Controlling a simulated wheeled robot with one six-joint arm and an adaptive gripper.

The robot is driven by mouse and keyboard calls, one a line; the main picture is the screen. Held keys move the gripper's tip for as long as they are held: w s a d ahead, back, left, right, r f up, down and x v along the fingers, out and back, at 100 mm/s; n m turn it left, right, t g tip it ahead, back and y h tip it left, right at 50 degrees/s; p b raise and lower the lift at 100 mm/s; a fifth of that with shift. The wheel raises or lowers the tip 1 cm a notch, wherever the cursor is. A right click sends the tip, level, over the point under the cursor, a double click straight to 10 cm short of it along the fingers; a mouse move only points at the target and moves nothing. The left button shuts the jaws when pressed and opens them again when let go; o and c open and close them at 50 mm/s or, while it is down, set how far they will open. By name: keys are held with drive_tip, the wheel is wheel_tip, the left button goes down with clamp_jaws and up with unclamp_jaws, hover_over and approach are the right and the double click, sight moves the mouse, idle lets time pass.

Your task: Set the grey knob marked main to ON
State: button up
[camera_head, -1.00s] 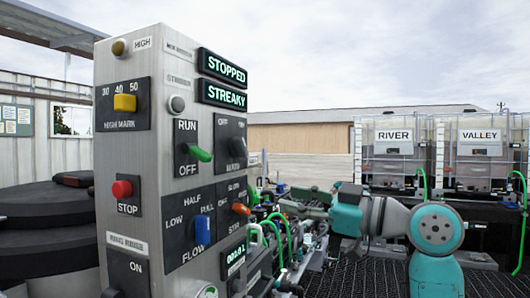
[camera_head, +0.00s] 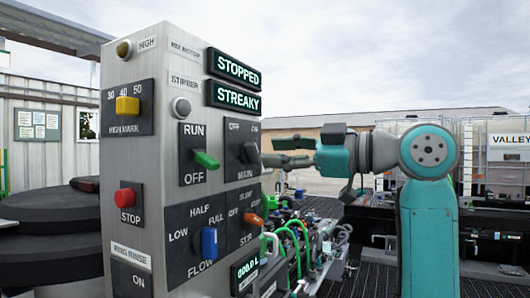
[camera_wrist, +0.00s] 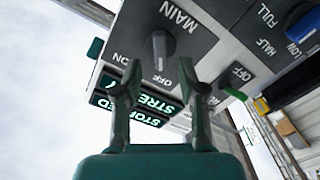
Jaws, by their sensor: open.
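The grey main knob (camera_head: 251,152) sits on a dark plate on the side face of the steel control box, with OFF at its left and ON at its right. In the wrist view the knob (camera_wrist: 159,50) appears upside down, above and between the fingertips, with MAIN beyond it. Its pointer lies near the OFF side, but its exact angle is hard to tell. My gripper (camera_head: 276,152) is open and empty, just right of the knob in the head view. It also shows in the wrist view (camera_wrist: 162,85), with its fingers apart and not visibly touching the knob.
Close by are a green RUN/OFF lever (camera_head: 206,160), an orange knob (camera_head: 253,219) and a blue flow knob (camera_head: 209,242). A red stop button (camera_head: 126,198) is on the front-left. Displays read STOPPED (camera_head: 237,70) and STREAKY (camera_head: 236,96). Hoses and pipework (camera_head: 300,240) fill the space below my arm.

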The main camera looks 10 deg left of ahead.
sight(259, 152)
drive_tip(key=shift+x, duration=1.65)
clamp_jaws()
drive_tip(key=shift+m, duration=0.3)
drive_tip(key=m, duration=0.6)
drive_tip(key=shift+w, duration=0.1)
drive_tip(key=m, duration=0.7)
drive_tip(key=shift+w+d, duration=0.1)
drive_tip(key=shift+m, duration=0.3)
